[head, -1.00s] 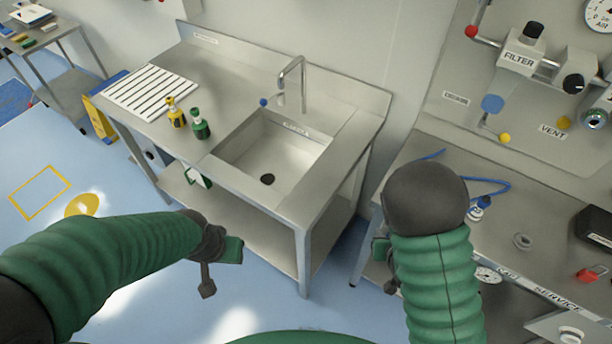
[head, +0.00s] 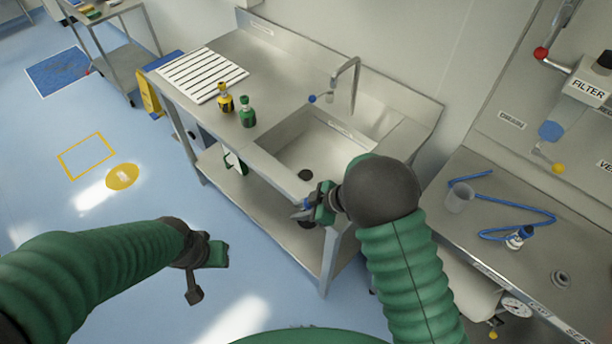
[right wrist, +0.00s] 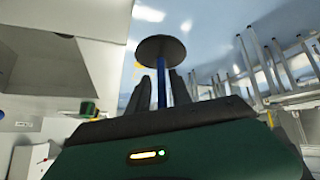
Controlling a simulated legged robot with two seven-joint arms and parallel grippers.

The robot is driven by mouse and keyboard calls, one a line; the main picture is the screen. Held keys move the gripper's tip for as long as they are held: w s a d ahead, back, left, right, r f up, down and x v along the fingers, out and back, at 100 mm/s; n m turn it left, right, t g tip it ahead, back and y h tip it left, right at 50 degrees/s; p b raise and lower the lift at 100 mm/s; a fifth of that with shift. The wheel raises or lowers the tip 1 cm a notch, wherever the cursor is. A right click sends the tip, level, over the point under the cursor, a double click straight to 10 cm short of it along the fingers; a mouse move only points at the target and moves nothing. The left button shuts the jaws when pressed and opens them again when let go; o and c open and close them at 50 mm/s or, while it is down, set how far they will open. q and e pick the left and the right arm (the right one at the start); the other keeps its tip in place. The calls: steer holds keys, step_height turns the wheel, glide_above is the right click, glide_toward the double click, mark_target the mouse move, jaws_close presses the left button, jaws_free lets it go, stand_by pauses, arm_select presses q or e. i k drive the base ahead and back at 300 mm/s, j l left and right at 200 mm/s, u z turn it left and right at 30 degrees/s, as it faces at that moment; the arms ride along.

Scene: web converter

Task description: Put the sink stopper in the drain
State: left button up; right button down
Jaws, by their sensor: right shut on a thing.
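The stopper (right wrist: 160,48) is a dark round disc on a blue stem. In the right wrist view the stem stands between the two dark fingers of my right gripper (right wrist: 162,92), which is shut on it. In the head view my right gripper (head: 310,208) is by the front edge of the steel sink unit, in front of the basin. The sink basin (head: 345,150) has a dark round drain (head: 305,175) in its floor, with no stopper in it. My left gripper (head: 208,262) hangs over the floor in front of the unit; its jaw opening is unclear.
A curved faucet (head: 352,85) stands behind the basin. A yellow bottle (head: 225,98) and a green bottle (head: 247,112) stand left of the basin by a white slatted rack (head: 203,78). A bench (head: 545,205) with a cup (head: 459,197) and blue hose is at right.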

mark_target(304, 175)
steer(key=i, duration=1)
